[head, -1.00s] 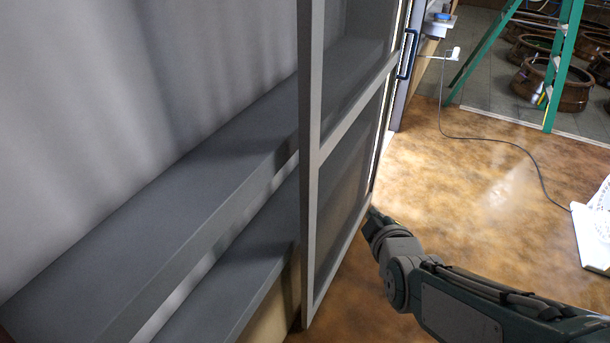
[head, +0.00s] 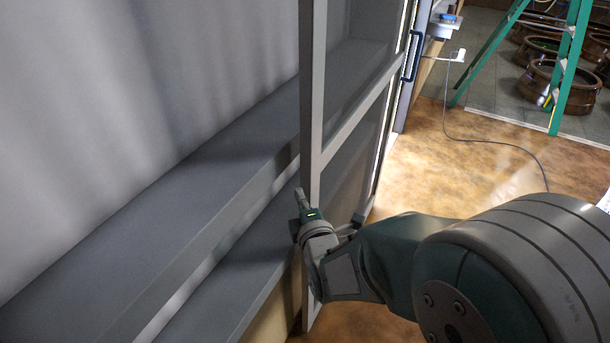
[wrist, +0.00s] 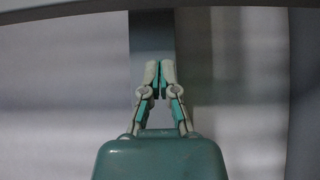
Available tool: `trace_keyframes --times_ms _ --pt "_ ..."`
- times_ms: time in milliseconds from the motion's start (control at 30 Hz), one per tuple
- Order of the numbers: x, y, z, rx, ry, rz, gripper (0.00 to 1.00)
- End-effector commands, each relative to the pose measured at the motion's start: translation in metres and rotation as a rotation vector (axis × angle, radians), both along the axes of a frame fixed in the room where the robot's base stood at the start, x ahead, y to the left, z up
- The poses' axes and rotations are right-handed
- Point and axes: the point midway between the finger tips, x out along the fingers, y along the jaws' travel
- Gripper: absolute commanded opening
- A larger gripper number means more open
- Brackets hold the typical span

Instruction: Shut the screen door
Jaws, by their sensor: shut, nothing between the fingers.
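The screen door (head: 313,90) is a grey-framed panel with dark mesh, standing open at an angle beside the shelves in the head view. A dark handle (head: 412,57) shows near its far edge. My gripper (head: 300,193) is shut and empty at the door's near upright, on the shelf side, below the middle crossbar. I cannot tell whether it touches the frame. My wrist and forearm hide the lower part of the door. In the wrist view my gripper (wrist: 160,72) has its fingertips together before a grey upright bar (wrist: 150,35).
Two grey shelves (head: 150,225) fill the left, against a pale grey wall. A brown floor (head: 465,165) lies open at right. A green stepladder (head: 565,70), brown jars (head: 545,85), and a cable (head: 490,141) are farther back.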

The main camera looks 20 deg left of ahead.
Motion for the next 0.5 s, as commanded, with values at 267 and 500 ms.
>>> trace_keyframes --times_ms 267,500 --pt "0.044 0.019 0.0 0.002 0.001 -0.005 0.0" --pt "0.065 0.017 0.0 0.002 0.001 -0.002 0.0"
